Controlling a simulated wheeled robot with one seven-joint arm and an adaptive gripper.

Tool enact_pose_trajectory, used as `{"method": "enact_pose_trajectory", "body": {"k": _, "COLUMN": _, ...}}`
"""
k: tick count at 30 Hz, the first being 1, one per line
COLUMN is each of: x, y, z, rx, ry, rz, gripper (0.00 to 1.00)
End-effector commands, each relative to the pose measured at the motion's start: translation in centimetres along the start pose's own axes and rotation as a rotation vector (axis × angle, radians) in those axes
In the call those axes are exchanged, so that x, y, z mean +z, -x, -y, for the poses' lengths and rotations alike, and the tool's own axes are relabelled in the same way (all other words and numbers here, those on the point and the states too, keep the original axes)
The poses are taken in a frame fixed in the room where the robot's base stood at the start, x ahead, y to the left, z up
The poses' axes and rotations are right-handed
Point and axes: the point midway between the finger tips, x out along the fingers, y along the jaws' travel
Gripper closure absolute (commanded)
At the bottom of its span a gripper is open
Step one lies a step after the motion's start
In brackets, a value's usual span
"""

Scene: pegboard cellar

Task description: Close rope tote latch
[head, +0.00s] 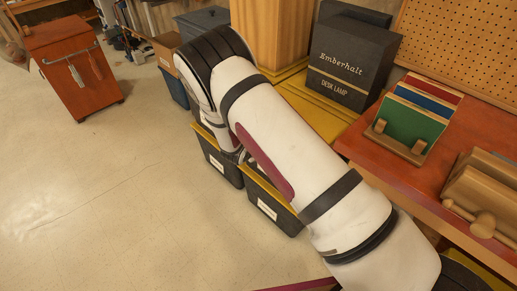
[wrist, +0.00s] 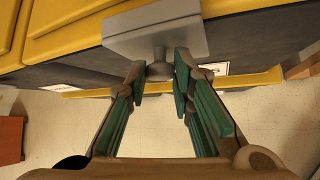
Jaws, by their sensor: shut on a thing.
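In the wrist view my gripper (wrist: 160,76) has its green-padded fingers on either side of a round grey knob. The knob sticks out from a grey block-shaped latch (wrist: 155,36), and the fingers are shut on it. The latch sits at the front of a dark tote (wrist: 70,68) with a yellow lid (wrist: 75,32). Pale labels are partly hidden behind the fingers and cannot be read. In the head view my own arm covers the gripper and latch. Dark totes with yellow edges (head: 277,210) show beside and below the arm.
An orange-red bench (head: 480,135) with card racks and wooden pieces stands at the right. A black desk lamp box (head: 350,62) sits behind the arm. A red cabinet (head: 75,65) stands far left. The floor (head: 90,190) at left is clear.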

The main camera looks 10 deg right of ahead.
Motion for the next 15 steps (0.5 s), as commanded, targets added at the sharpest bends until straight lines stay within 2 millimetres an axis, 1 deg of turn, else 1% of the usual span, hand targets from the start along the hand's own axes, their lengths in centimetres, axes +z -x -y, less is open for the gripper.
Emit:
{"method": "enact_pose_trajectory", "body": {"k": 6, "x": 0.35, "y": -0.13, "z": 0.01, "rx": -0.017, "ry": -0.016, "rz": -0.052, "gripper": 1.0}}
{"method": "enact_pose_trajectory", "body": {"k": 15, "x": 0.34, "y": -0.21, "z": 0.02, "rx": -0.021, "ry": -0.018, "rz": -0.066, "gripper": 1.0}}
